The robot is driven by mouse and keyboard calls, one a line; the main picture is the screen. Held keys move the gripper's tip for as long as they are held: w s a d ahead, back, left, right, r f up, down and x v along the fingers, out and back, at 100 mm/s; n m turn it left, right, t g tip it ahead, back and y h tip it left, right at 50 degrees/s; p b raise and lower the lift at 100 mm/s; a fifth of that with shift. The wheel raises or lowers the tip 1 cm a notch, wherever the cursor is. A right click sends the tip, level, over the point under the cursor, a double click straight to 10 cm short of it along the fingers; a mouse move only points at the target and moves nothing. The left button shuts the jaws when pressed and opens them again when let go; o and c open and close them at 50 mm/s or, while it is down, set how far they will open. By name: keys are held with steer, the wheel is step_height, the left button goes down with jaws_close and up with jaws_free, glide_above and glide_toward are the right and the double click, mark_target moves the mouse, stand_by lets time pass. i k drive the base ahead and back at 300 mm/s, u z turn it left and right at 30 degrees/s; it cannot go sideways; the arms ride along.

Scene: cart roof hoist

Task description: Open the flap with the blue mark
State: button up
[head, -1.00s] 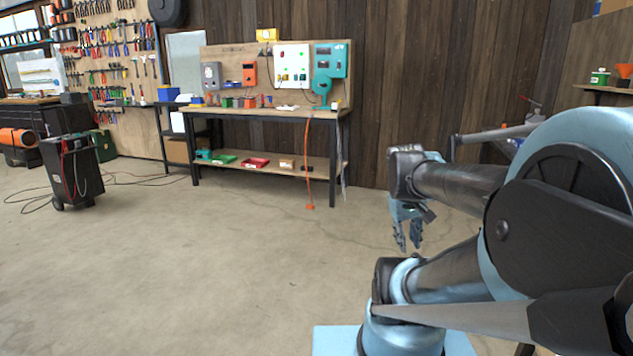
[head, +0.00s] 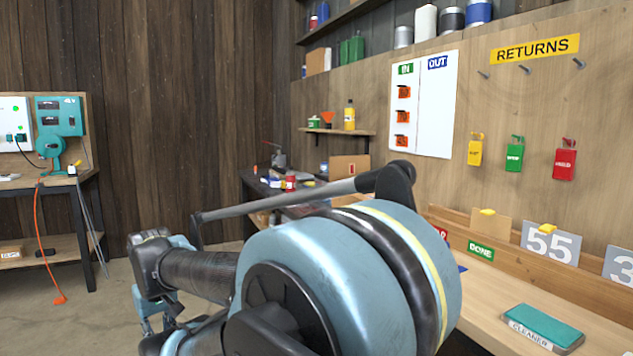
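I see no flap with a blue mark in the head view. My gripper (head: 157,322) hangs low at the left of my arm. It is small and partly covered by my own arm links, so I cannot tell whether its fingers are open or shut. Nothing shows held in it, and it is well apart from the benches.
A workbench (head: 543,308) with a teal cleaner box (head: 541,326) runs along the right. Above it hang a white IN/OUT board (head: 436,110) and yellow, green and red tags under a RETURNS sign (head: 537,48). Another bench (head: 85,182) with a teal device stands left. Floor shows between.

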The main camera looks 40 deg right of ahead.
mark_target(360, 196)
steer(key=z, duration=1.7)
